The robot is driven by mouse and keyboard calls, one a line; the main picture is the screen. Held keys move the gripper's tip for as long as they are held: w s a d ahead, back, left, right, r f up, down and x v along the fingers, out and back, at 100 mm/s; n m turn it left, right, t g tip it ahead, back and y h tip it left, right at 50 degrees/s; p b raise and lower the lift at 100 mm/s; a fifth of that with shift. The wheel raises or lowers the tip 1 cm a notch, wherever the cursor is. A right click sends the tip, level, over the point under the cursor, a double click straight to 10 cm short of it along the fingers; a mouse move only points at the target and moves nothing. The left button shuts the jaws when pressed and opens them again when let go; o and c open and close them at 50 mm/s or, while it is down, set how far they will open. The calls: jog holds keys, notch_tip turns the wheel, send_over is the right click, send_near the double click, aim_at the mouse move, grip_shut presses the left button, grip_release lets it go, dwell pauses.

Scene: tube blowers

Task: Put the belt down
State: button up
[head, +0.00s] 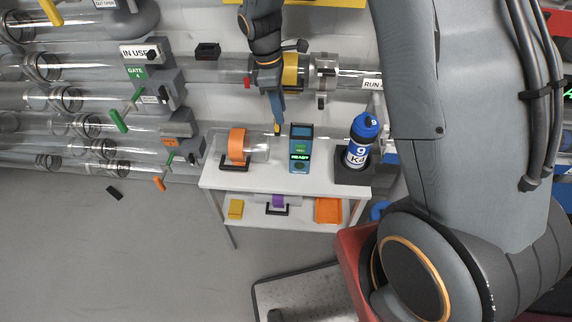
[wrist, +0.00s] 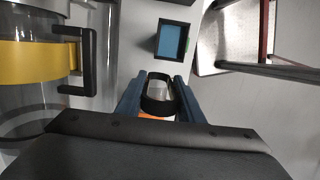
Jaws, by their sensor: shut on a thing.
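My gripper (wrist: 158,82) is shut on a black loop, the belt (wrist: 158,106), which shows between the two blue-grey fingers in the wrist view. In the head view my gripper (head: 277,122) points down just above the back of a white two-shelf table (head: 212,183). The belt is too small to make out clearly there. In the head view the gripper is between a clear canister with an orange band (head: 237,145) on the left and a blue device reading READY (head: 301,150) on the right.
A blue-capped bottle (head: 357,150) stands on a dark base at the table's right. Clear tubes (head: 100,98) line the wall. A yellow band (wrist: 38,62) with a black handle is at the wrist view's left. The lower shelf holds an orange block (head: 328,210). Floor at left is mostly clear.

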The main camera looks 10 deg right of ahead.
jog(key=f+b, duration=0.2)
jog(key=w+f+b, duration=0.1)
jog(key=f, duration=0.1)
jog(key=shift+w+f+b, duration=0.15)
jog(key=shift+f+b, duration=0.2)
notch_tip(320, 180, down, 10)
jog(key=p, duration=0.2)
jog(key=shift+f, duration=0.15)
jog(key=o, duration=1.1)
